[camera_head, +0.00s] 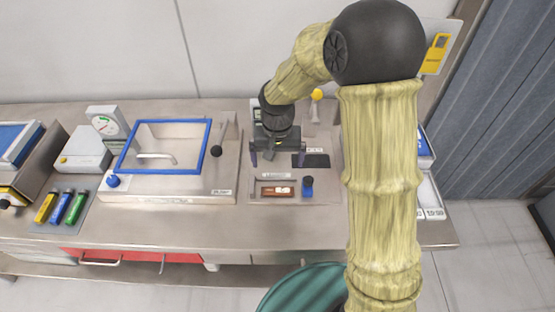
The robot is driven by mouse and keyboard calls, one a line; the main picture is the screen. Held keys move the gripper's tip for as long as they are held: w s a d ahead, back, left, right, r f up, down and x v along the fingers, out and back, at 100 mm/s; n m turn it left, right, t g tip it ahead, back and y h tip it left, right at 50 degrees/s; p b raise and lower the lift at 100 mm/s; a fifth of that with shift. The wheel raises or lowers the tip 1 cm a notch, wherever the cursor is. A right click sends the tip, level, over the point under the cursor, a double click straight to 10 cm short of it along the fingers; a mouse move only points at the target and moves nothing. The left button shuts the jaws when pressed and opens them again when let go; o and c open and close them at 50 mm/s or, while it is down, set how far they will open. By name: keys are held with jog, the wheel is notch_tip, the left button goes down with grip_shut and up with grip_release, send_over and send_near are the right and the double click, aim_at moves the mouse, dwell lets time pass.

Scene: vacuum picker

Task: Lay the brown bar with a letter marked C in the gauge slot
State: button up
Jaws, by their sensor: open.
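A small brown bar (270,191) with pale marks lies flat in a framed recess at the front of the grey metal fixture (322,198). The marks are too small to read as a letter. The recess may be the gauge slot, but its label (276,175) is not legible. My gripper (276,157) is open, its two fingers spread and pointing down over the fixture, behind the bar. It appears empty and apart from the bar. My arm hides part of the fixture's right side.
A blue knob (307,184) stands just right of the bar, and a dark pad (313,160) lies behind it. To the left are a blue-framed box (209,150), a dial gauge (105,123) and several coloured tubes (62,207). White trays (431,198) stand right. The bench front is clear.

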jog(key=shift+d, duration=0.1)
dwell(0.3)
jog(key=s+d+r+t, duration=0.1)
jog(key=s+d+r, duration=0.1)
jog(key=s+d, duration=0.4)
jog(key=s+d+r+t, duration=0.1)
jog(key=s+d+r, duration=0.1)
jog(key=s+d, duration=0.4)
jog(key=shift+s+d+r+t, duration=0.25)
jog(key=shift+d+r+t, duration=0.1)
jog(key=shift+d, duration=0.4)
jog(key=shift+w, duration=0.15)
